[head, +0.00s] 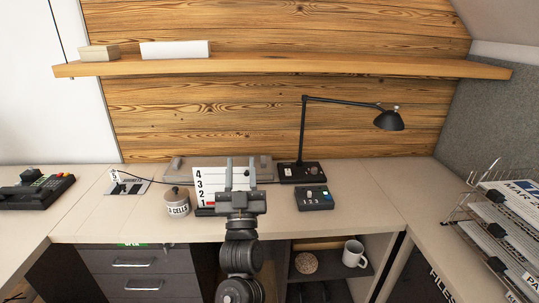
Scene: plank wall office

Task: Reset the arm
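My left gripper (240,168) is in the middle of the head view, its arm rising from the bottom edge. Its two fingers point away from me and stand apart, with nothing visible held between them. It overlaps a white card with large digits (206,178) and hides part of it; I cannot tell whether they touch. My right gripper is not in view.
The desk (370,205) carries a jar (177,207), a dark box with buttons (315,199), a black lamp (388,121) and a desk phone (35,191). A wire tray (478,205) stands right. A mug (353,254) sits below the desktop. A wooden shelf (300,66) spans the wall.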

